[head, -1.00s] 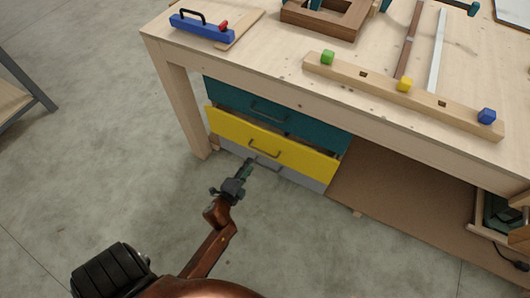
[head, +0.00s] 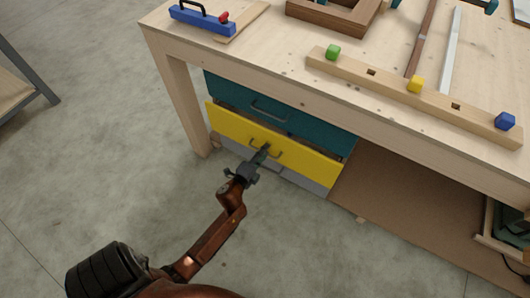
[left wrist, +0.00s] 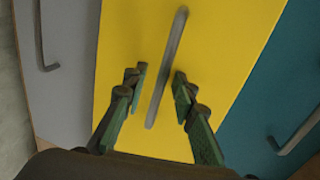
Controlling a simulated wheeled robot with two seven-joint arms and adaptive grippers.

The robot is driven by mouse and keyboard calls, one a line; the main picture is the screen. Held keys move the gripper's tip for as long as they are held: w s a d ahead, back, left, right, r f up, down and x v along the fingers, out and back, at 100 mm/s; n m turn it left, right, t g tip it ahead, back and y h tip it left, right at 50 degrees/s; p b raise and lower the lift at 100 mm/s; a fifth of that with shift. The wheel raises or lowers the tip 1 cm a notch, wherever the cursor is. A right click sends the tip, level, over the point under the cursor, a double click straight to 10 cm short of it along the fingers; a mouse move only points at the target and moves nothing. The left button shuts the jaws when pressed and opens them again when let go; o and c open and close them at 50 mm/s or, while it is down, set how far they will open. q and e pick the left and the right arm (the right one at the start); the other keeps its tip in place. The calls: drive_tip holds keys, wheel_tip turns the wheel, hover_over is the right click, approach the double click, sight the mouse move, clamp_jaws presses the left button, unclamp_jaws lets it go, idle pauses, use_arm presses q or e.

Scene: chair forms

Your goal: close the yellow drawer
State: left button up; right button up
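The yellow drawer (head: 225,128) sits between a teal drawer (head: 230,91) above and a grey drawer (head: 310,184) below. It stands out a little, with a dark gap above its front. My left gripper (head: 263,153) is in front of the yellow drawer at its handle. In the left wrist view, the drawer's grey bar handle (left wrist: 167,65) runs between the two fingers of my left gripper (left wrist: 160,88). The fingers are open and apart, with visible space on both sides of the handle. My right gripper is not in view.
The drawers hang under a wooden workbench (head: 290,75). On its top are a blue tool (head: 203,22), a wooden frame (head: 335,22) and a wooden bar (head: 385,80) with coloured cubes. A brown lower shelf (head: 400,210) lies right of the drawers. The floor in front is clear.

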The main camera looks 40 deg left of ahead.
use_arm(q)
clamp_jaws()
idle(0.6)
